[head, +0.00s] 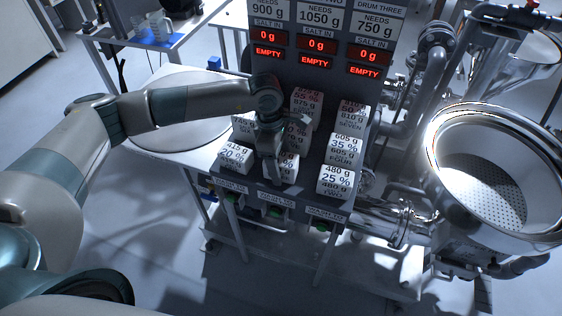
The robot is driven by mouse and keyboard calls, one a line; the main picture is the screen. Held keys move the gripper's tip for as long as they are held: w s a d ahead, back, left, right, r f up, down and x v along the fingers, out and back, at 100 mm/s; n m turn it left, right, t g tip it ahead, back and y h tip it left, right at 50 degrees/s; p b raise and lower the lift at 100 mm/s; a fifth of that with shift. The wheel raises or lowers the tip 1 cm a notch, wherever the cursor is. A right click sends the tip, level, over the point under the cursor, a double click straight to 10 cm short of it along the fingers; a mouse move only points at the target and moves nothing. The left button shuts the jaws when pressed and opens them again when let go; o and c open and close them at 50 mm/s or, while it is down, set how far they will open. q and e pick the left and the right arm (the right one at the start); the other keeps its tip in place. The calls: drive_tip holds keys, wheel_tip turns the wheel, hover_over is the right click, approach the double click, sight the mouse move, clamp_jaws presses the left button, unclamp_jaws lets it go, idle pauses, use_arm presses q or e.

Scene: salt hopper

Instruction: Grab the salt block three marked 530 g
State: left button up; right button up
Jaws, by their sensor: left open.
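Several white salt blocks with printed labels stand on the grey stand. My left gripper (273,155) points down at the front middle block (289,170), is open, and covers much of that block's label. I cannot read 530 g on any block, and cannot tell whether the fingers touch the covered one. The front left block (235,155) reads 415 g, 20 %. The front right block (334,181) reads 480 g, 25 %. Behind it is block four (346,149), 605 g, 35 %. My right gripper is out of view.
Block seven (351,118), 810 g, and an 875 g block (306,101) stand at the back. A dark panel (315,75) above shows three red 0 g EMPTY displays. A large steel hopper (495,185) is at the right, a round plate (180,115) at the left.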

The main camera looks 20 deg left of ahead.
use_arm(q)
drive_tip(key=shift+f, duration=0.4)
drive_tip(key=shift+f+b, duration=0.25)
drive_tip(key=shift+b, duration=0.3)
idle(0.7)
idle(0.4)
drive_tip(key=c, duration=1.6)
